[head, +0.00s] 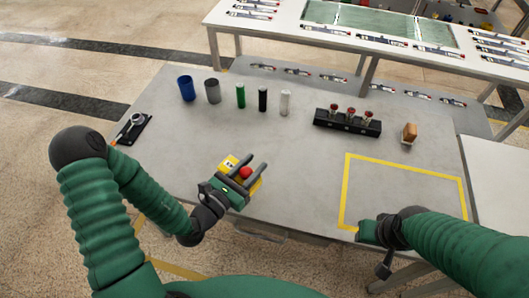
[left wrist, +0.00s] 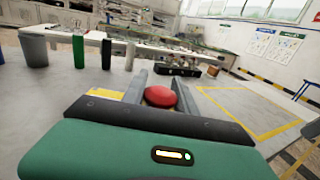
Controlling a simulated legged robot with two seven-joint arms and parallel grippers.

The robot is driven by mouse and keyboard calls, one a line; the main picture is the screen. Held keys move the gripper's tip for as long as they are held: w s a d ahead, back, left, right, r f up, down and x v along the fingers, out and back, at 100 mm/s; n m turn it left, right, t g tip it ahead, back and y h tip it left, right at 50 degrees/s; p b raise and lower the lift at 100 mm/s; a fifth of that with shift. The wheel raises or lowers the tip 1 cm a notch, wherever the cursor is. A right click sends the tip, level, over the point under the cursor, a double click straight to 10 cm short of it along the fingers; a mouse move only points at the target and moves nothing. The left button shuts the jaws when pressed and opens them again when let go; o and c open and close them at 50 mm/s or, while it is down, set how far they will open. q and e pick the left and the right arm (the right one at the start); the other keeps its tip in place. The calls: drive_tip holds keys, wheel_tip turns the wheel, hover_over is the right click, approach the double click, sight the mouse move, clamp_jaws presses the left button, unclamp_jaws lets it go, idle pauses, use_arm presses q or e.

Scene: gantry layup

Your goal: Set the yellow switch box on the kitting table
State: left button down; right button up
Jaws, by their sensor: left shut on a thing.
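The yellow switch box (head: 229,162) with a red round button is between the fingers of my left gripper (head: 253,170), over the near middle of the grey kitting table (head: 190,145). My left gripper is shut on it. In the left wrist view the red button (left wrist: 160,96) shows between the two grey fingers, with a bit of the yellow box (left wrist: 106,94) at their left. Whether the box touches the table cannot be told. My right gripper (head: 374,250) is at the table's near right edge, beside the yellow taped outline; its fingers do not show clearly.
A blue cup (head: 186,89), grey cup (head: 213,91), and green (head: 240,96), black (head: 263,99) and silver (head: 285,103) cylinders stand at the back. A black rack (head: 347,123) and an orange-brown block (head: 409,133) stand right. The yellow-taped rectangle (head: 346,190) is empty.

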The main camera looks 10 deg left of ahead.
use_arm(q)
drive_tip(key=w, duration=0.6)
drive_tip(key=w+f, duration=0.1)
drive_tip(key=w, duration=0.3)
drive_tip(key=shift+w+f, duration=0.1)
drive_tip(key=f, duration=0.3)
drive_tip(key=shift+a+f+b, duration=0.2)
drive_tip(key=shift+f+b, duration=0.05)
drive_tip(key=shift+b, duration=0.15)
drive_tip(key=shift+a, duration=0.2)
drive_tip(key=c, duration=1.2)
unclamp_jaws()
drive_tip(key=shift+a, duration=0.1)
drive_tip(key=shift+o, duration=1.2)
drive_tip(key=shift+d, duration=0.35)
